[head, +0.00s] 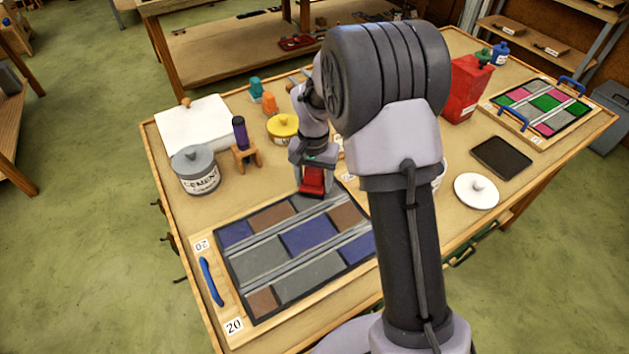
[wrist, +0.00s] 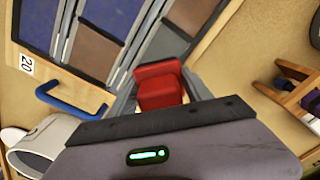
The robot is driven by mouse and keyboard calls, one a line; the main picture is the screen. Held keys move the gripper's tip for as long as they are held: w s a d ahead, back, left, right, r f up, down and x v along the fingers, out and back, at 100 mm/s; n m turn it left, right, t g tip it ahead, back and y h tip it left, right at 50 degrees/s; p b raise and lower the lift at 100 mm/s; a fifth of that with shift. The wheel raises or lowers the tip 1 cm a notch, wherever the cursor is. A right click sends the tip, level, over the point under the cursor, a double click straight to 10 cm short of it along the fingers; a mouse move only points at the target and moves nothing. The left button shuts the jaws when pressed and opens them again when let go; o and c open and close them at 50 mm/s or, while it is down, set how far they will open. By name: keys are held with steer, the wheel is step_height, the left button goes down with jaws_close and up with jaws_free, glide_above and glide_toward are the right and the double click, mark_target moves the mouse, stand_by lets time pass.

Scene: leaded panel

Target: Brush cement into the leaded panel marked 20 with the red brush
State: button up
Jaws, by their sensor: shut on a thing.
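My gripper (head: 313,168) is shut on the red brush (head: 313,182), holding it near the back edge of the leaded panel marked 20 (head: 290,258). The red brush also shows between the fingers in the wrist view (wrist: 160,84). I cannot tell whether its bristles touch the panel. The panel has grey, blue and brown panes divided by lead strips, in a wooden frame with a blue handle (head: 211,282). My arm hides its right end. The grey cement can (head: 196,172), with a knobbed lid on top, stands behind the panel at left.
A wooden stand (head: 246,156) holds a purple-topped tool. A yellow-lidded pot (head: 284,128) and a white box (head: 194,126) stand behind. At right are a red can (head: 465,90), a white lid (head: 477,190), a dark tray (head: 502,157) and another panel (head: 543,108) with pink and green panes.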

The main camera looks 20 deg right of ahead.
steer(key=shift+w+d, duration=0.15)
steer(key=shift+d, duration=0.45)
steer(key=shift+w+d, duration=0.15)
steer(key=shift+d, duration=0.45)
steer(key=shift+d+p, duration=0.1)
steer(key=shift+p, duration=0.2)
steer(key=shift+w+d+p, duration=0.15)
steer(key=shift+d, duration=0.45)
steer(key=shift+w+d+p, duration=0.15)
steer(key=shift+d, duration=0.4)
steer(key=shift+s+d+b, duration=0.15)
steer(key=shift+s+b, duration=0.05)
steer(key=shift+s, duration=0.55)
steer(key=shift+s+d+b, duration=0.15)
steer(key=shift+s+b, duration=0.05)
steer(key=shift+s, duration=0.55)
steer(key=shift+s, duration=0.1)
steer(key=shift+s+d+f, duration=0.1)
steer(key=shift+s+d, duration=0.05)
steer(key=shift+s, duration=0.2)
steer(key=shift+s+d+b, duration=0.2)
steer(key=shift+s+b, duration=0.15)
steer(key=shift+s, duration=0.65)
steer(key=shift+s+d+b, duration=0.15)
steer(key=shift+s+d, duration=0.05)
steer(key=shift+s, duration=0.55)
steer(key=shift+s+d+b, duration=0.15)
steer(key=shift+s+d, duration=0.05)
steer(key=shift+s, duration=0.55)
